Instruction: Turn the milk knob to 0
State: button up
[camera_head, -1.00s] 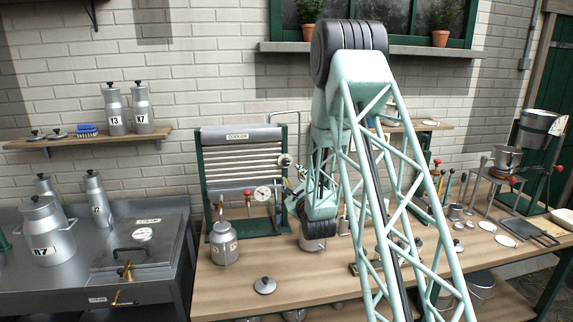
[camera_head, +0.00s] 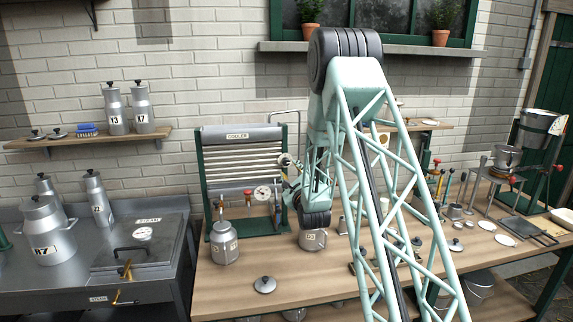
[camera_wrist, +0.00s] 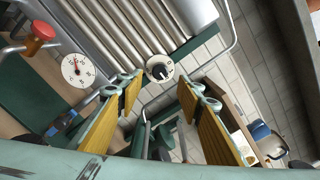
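The cooler (camera_head: 241,158) is a ribbed metal unit in a green frame on the wooden bench. A round white knob with a dark centre (camera_wrist: 160,70) is at its right edge in the wrist view; it also shows in the head view (camera_head: 284,160). I take it for the milk knob; its marks are too small to read. My gripper (camera_wrist: 160,90) is open and empty, its two yellow-padded fingers spread on either side below the knob, apparently not touching it. In the head view my gripper (camera_head: 293,184) is small, beside the cooler's right edge.
A white dial gauge (camera_wrist: 77,70) and a red-topped valve (camera_wrist: 41,34) are left of the knob in the wrist view. A milk can (camera_head: 224,243) and a small labelled pot (camera_head: 313,239) stand on the bench (camera_head: 215,286) below. A pipe (camera_wrist: 232,30) runs right of the cooler.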

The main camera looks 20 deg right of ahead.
aim_at(286, 163)
jog(key=shift+p+x, duration=0.3)
jog(key=shift+x, duration=4.25)
jog(key=shift+c, duration=0.7)
jog(key=c, duration=0.7)
